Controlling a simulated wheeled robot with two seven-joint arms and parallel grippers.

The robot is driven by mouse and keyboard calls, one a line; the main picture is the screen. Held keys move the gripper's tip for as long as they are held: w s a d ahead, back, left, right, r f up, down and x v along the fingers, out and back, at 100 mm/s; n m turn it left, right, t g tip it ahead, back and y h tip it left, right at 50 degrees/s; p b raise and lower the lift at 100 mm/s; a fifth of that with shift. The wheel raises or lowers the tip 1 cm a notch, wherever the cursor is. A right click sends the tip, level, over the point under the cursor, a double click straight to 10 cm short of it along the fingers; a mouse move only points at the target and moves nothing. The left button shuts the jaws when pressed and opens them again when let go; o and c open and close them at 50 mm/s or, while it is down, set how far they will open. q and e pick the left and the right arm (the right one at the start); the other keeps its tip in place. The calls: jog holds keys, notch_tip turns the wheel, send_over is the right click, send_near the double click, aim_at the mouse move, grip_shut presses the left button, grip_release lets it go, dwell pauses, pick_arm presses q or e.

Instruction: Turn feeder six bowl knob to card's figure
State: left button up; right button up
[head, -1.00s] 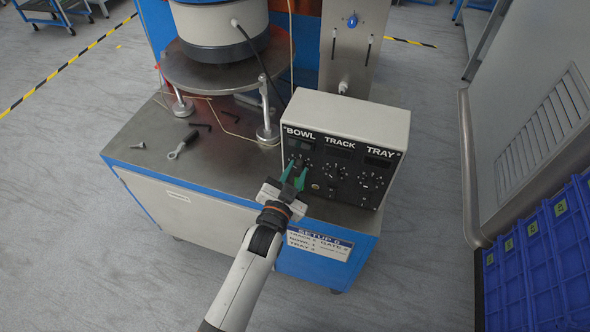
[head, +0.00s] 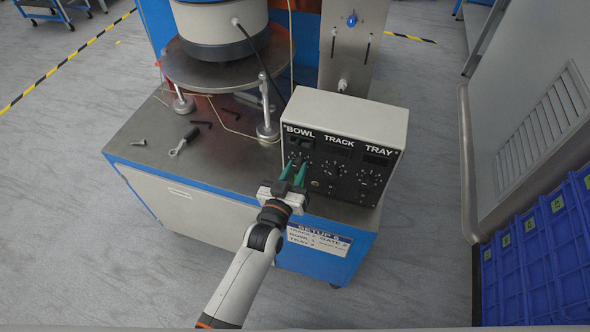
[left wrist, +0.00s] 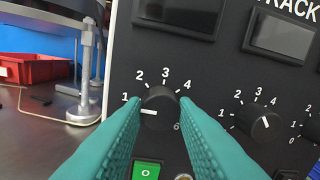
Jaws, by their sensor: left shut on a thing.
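The bowl knob (left wrist: 160,106) is black with a white pointer line, on the dark panel of the control box (head: 350,110). In the left wrist view its line points left, close to the 1 mark and slightly below the figure. My left gripper (head: 293,170) has its green fingers on either side of this knob, shut on it; they also show in the left wrist view (left wrist: 160,122). They hide part of the scale. The setup card (head: 318,240) is on the cabinet front below; its small bowl line seems to read 1. My right gripper is not in view.
The track knob (left wrist: 266,126) and the tray knob (head: 370,178) are to the right. A green button (left wrist: 146,170) is just below the bowl knob. A wrench-like tool (head: 184,142) and dark hex keys lie on the tabletop (head: 150,125). A red bin (left wrist: 35,68) is behind.

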pick_arm(q)
jog(key=shift+f, duration=0.15)
jog(key=o, duration=1)
jog(key=shift+s, duration=0.1)
jog(key=b+v, duration=0.1)
jog(key=v, duration=1.1)
